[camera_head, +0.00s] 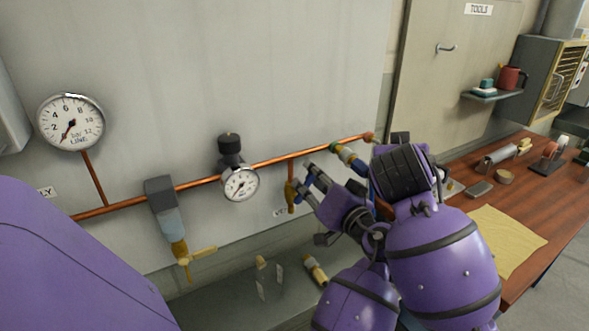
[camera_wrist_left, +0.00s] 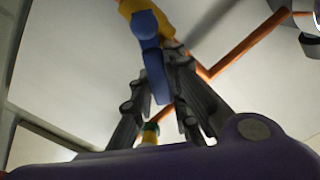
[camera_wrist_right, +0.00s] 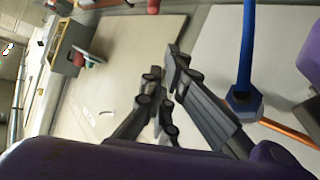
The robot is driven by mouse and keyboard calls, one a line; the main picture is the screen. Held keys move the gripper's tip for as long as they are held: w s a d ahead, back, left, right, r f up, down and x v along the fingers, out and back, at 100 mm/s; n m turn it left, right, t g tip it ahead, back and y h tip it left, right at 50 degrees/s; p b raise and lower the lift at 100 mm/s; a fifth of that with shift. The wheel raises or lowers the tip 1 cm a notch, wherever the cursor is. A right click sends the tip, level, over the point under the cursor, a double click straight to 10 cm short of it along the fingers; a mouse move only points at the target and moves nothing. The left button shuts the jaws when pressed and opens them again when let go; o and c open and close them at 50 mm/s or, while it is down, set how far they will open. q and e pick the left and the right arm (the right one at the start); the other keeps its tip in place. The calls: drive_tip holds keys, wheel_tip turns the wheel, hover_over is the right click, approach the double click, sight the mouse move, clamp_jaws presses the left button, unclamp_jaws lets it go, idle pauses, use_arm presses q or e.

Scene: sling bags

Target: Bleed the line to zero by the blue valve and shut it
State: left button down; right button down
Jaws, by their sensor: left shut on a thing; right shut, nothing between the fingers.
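The blue valve's blue lever (camera_wrist_left: 155,75) shows in the left wrist view, with a yellow body (camera_wrist_left: 150,20) on the copper pipe. My left gripper (camera_head: 308,182) is shut on this lever. In the head view the gripper mostly hides the valve, beside the short copper branch (camera_head: 291,172). The line gauge (camera_head: 70,122) is at the far left; its red needle points down and slightly left, near the low end of the scale. My right gripper (camera_wrist_right: 166,72) is shut and empty in the right wrist view; its fingers cannot be made out in the head view.
A regulator with a small gauge (camera_head: 239,184) and a filter (camera_head: 167,212) with a yellow tap sit on the copper pipe. A blue hose or rod (camera_wrist_right: 246,50) stands close to my right fingers. A wooden bench (camera_head: 545,175) with tools is at the right.

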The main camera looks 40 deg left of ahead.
drive_tip(key=s+a+r+n+t, duration=0.1)
drive_tip(key=s+a+r, duration=0.15)
drive_tip(key=r, duration=0.25)
drive_tip(key=s+a+r+n, duration=0.1)
drive_tip(key=s+a+r, duration=0.1)
drive_tip(key=a+r, duration=0.25)
drive_tip(key=s+a+f+n+g+y, duration=0.1)
drive_tip(key=s+a+f+n, duration=0.1)
drive_tip(key=s+a+n, duration=0.3)
drive_tip(key=s+a+f+n+y, duration=0.1)
drive_tip(key=s+f+n, duration=0.1)
drive_tip(key=s, duration=0.6)
drive_tip(key=s+a+f+n+g+y, duration=0.1)
drive_tip(key=s+a+n, duration=0.25)
drive_tip(key=s, duration=0.25)
drive_tip(key=shift+w+a+f, duration=0.4)
drive_tip(key=shift+w+f, duration=0.75)
drive_tip(key=shift+w, duration=0.55)
drive_tip(key=shift+w+a+f, duration=0.4)
drive_tip(key=shift+w+f, duration=0.75)
drive_tip(key=shift+w, duration=0.55)
drive_tip(key=shift+w+a+f, duration=0.4)
drive_tip(key=shift+w+f, duration=0.75)
drive_tip(key=shift+w, duration=0.55)
drive_tip(key=shift+w, duration=0.1)
